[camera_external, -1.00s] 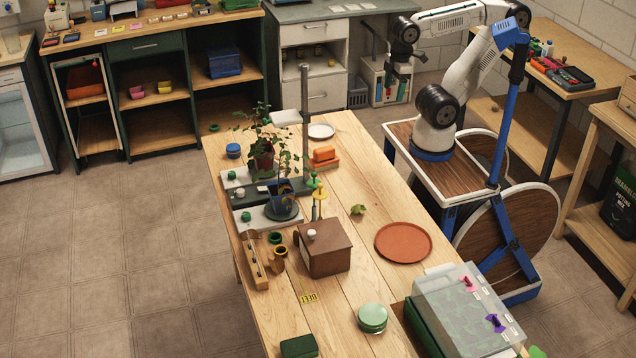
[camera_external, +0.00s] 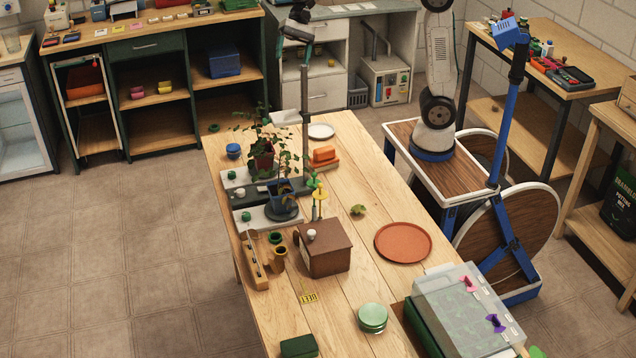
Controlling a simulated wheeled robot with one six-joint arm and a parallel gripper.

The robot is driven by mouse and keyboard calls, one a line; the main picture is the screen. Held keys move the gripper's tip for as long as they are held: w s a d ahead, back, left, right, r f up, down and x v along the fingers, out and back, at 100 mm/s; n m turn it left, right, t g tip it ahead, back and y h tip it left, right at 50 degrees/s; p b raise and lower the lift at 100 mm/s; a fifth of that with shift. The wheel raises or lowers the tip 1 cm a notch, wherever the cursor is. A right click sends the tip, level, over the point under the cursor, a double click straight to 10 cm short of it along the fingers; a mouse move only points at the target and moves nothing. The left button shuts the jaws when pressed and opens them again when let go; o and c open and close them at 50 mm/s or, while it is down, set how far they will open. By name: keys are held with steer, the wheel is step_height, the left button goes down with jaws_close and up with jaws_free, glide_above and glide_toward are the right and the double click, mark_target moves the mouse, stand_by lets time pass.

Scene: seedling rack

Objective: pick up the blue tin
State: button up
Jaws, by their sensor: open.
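The blue tin (camera_external: 233,151) is a small round tin standing on the wooden table (camera_external: 385,205), near its far left edge. My gripper (camera_external: 292,48) shows small and dark near the top of the view, over the far end of the table. It is open and appears empty. It is apart from the tin, above and to the right of it in the picture. The part of my arm between the upright link and the gripper is out of view above the top edge.
Potted plants (camera_external: 265,160) and a tall dark post (camera_external: 305,110) stand close to the right of the tin. A white saucer (camera_external: 321,131) and an orange block (camera_external: 324,154) are further right. A brown wooden box (camera_external: 325,250) and terracotta plate (camera_external: 403,242) are nearer.

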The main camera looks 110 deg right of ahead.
steer(key=w+d+f+m+t+y, duration=0.1)
steer(key=w+d+f+m+t, duration=0.2)
steer(key=w+d+m, duration=0.65)
steer(key=m+t, duration=0.2)
steer(key=t, duration=0.1)
glide_above(234, 146)
steer(key=s+d, duration=0.4)
step_height(234, 146, down, 3)
step_height(234, 146, down, 35)
steer(key=shift+w+a+r, duration=0.1)
steer(key=shift+a+r, duration=0.05)
steer(key=shift+w+a+f, duration=0.15)
steer(key=shift+f, duration=0.15)
steer(key=shift+x, duration=0.9)
steer(key=x, duration=0.5)
steer(key=shift+w+a+r, duration=0.15)
steer(key=shift+a+r, duration=0.1)
steer(key=shift+a, duration=0.25)
steer(key=c, duration=1.1)
